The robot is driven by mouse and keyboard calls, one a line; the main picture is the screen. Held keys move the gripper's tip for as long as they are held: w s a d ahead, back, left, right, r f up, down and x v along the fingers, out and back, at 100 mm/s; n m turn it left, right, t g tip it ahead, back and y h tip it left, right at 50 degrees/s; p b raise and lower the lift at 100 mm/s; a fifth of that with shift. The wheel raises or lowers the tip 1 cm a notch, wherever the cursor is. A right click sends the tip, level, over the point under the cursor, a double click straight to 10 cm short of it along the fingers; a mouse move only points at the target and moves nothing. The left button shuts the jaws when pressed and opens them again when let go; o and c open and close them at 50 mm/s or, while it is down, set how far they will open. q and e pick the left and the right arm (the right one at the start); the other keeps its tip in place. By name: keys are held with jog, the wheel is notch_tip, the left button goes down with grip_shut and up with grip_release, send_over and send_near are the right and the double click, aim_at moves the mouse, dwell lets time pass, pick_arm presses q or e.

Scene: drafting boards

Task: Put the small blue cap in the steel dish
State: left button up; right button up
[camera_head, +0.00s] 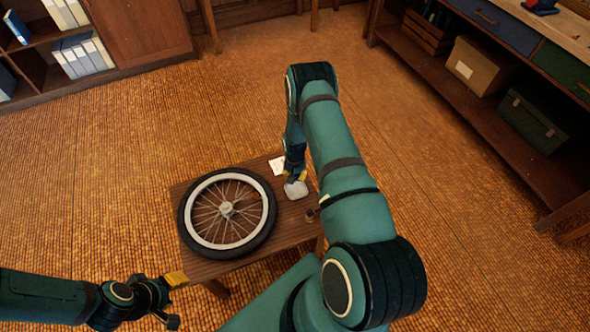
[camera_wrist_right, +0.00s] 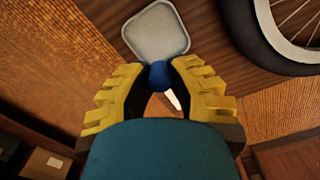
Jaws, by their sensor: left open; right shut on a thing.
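The small blue cap (camera_wrist_right: 158,75) is between the yellow fingertips of my right gripper (camera_wrist_right: 158,84) in the right wrist view. My right gripper (camera_head: 295,177) is shut on it. The steel dish (camera_wrist_right: 157,32), a pale rounded square, lies just beyond the fingertips. It also shows in the head view (camera_head: 297,191), right below that gripper on the small wooden table (camera_head: 203,270). The cap is hidden in the head view. I cannot tell its height above the table. My left gripper (camera_head: 172,298) is open and empty, off the table's near left corner.
A spoked wheel with a black tyre (camera_head: 187,222) lies flat on the table, left of the dish. A white card (camera_head: 277,166) lies at the far edge. A small dark object (camera_head: 312,214) lies at the right edge. Shelves (camera_head: 500,110) stand at the right; open floor surrounds the table.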

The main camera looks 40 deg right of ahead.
aim_at(296, 190)
jog(key=shift+s+d+f, duration=0.15)
jog(key=shift+d+f, duration=0.1)
jog(key=shift+f, duration=0.05)
jog(key=shift+f+b, duration=0.5)
jog(key=shift+f, duration=0.1)
jog(key=shift+f+b, duration=2.1)
jog(key=shift+f, duration=1.35)
jog(key=o, duration=0.7)
jog(key=shift+o, duration=0.2)
notch_tip(296, 190, up, 12)
